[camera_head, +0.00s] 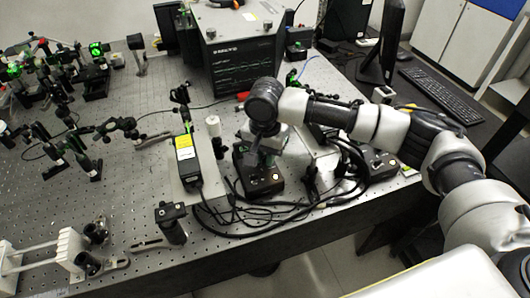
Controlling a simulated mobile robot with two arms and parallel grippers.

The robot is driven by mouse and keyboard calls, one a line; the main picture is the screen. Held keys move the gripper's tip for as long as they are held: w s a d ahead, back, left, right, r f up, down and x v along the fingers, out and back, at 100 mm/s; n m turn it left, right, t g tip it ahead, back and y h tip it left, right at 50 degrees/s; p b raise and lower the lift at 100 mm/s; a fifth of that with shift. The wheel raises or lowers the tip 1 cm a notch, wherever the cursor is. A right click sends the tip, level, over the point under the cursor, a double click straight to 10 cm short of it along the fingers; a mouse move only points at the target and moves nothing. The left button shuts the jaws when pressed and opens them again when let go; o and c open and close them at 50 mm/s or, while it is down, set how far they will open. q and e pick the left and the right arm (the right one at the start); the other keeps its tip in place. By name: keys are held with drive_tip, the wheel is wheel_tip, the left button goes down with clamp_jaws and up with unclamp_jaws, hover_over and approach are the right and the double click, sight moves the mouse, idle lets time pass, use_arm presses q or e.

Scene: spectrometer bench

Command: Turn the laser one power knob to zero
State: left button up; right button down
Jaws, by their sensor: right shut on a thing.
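A black control box (278,187) stands on the perforated optical bench (130,205), with a small lit spot on its front face. My right arm comes in from the right, and its wrist bends down over this box. My right gripper (262,160) points down at the top of the box and is shut on what appears to be the box's power knob. The knob itself is hidden by the fingers, so its setting cannot be read. My left gripper is not in view.
A black laser module with a yellow label (186,150) and a white post (213,127) stand left of the box. Loose black cables (245,217) lie in front. A large dark instrument (240,65) stands behind. Optics with green glints (97,50) fill the far left.

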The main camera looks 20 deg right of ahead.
drive_tip(key=n+p, duration=0.1)
drive_tip(key=p, duration=0.2)
drive_tip(key=n+p, duration=0.2)
drive_tip(key=p, duration=0.1)
drive_tip(key=shift+r+n, duration=0.25)
drive_tip(key=shift+n, duration=0.05)
drive_tip(key=shift+f+n+p, duration=0.2)
drive_tip(key=shift+n+p, duration=0.85)
drive_tip(key=shift+n, duration=0.15)
drive_tip(key=c, duration=1.3)
unclamp_jaws()
wheel_tip(320, 180, up, 11)
drive_tip(key=shift+f+b, duration=0.1)
drive_tip(key=shift+b, duration=0.7)
